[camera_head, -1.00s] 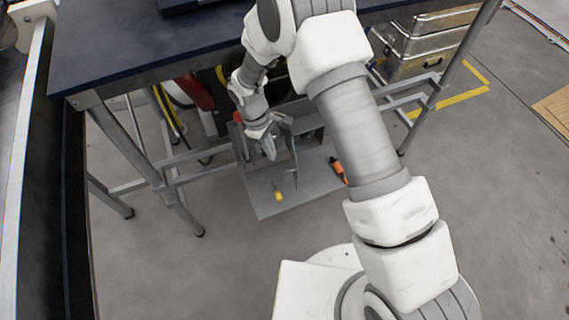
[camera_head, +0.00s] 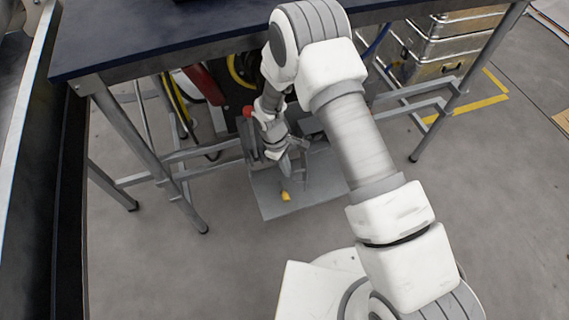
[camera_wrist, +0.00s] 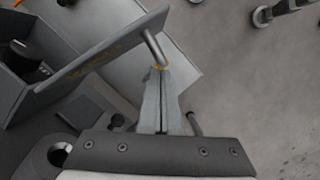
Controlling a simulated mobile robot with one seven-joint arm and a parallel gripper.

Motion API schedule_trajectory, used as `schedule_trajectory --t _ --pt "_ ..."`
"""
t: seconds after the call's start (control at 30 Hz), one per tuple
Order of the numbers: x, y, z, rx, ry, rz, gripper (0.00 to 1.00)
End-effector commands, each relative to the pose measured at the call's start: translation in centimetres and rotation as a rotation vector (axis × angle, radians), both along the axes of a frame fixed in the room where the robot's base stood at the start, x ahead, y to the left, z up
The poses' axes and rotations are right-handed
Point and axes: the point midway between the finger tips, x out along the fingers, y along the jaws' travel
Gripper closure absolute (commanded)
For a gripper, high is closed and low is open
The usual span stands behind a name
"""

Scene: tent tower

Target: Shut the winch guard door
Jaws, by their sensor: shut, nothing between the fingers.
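The winch guard door (camera_wrist: 100,58) is a thin grey panel in the wrist view, standing open at an angle from the grey winch housing (camera_wrist: 12,85). A short round bar (camera_wrist: 155,48) sticks out near its far end. My gripper (camera_wrist: 162,78) is shut and empty, its tips close to the end of this bar; I cannot tell whether they touch. In the head view my gripper (camera_head: 285,168) points down over the grey base plate (camera_head: 320,190) under the table. The arm and gripper hide most of the door there.
Metal cases (camera_head: 430,50) stand at the right. Open floor (camera_head: 190,265) lies in front.

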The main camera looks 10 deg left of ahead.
Motion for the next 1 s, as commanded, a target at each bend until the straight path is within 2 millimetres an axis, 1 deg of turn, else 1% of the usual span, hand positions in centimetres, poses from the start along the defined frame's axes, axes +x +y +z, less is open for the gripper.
schedule_trajectory --t 0.47,1.0 --pt "0.0 -0.1 -0.1 0.000 0.000 0.008 1.00" --pt "-0.3 -1.2 -0.1 -0.001 0.000 0.108 1.00"
